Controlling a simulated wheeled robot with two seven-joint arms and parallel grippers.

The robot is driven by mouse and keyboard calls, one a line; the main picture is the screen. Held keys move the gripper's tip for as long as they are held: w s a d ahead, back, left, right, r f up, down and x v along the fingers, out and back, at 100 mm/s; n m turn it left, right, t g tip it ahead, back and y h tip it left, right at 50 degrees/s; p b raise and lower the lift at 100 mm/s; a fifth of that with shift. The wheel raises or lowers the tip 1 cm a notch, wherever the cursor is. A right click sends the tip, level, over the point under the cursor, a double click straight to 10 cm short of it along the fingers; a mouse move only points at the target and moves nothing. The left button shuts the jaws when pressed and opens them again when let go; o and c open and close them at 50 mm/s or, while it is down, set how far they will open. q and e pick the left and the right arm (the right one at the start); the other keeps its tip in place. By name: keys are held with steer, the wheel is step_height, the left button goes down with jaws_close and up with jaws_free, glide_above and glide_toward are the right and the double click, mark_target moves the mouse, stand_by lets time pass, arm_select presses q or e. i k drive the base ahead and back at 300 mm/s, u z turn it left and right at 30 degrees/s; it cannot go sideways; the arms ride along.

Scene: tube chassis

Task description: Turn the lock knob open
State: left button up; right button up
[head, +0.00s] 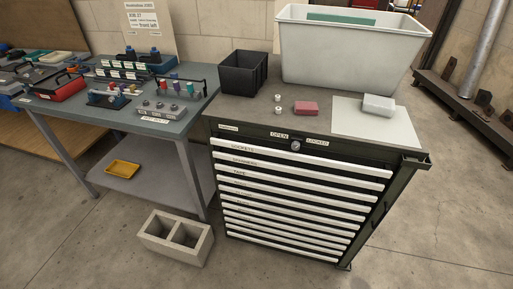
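The lock knob (295,146) is a small round dark and silver knob on the top front band of the dark green tool cabinet (318,154). An OPEN label (279,135) sits to its upper left and a LOCKED label (318,142) to its right. The knob is too small to tell which way it points. The cabinet's white-fronted drawers all look shut, with labels such as SOCKETS, SPANNERS and TAPE. Neither of my grippers is in view.
On the cabinet top are a black bin (244,72), a large white tub (350,48), a red block (305,108) and a grey box (379,105). A blue-grey workbench (190,118) with tools stands left. A concrete block (176,238) lies on the floor at the cabinet's front left.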

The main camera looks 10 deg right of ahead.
mark_target(296, 145)
steer(key=u, duration=2.25)
steer(key=k, duration=2)
steer(key=z, duration=2.05)
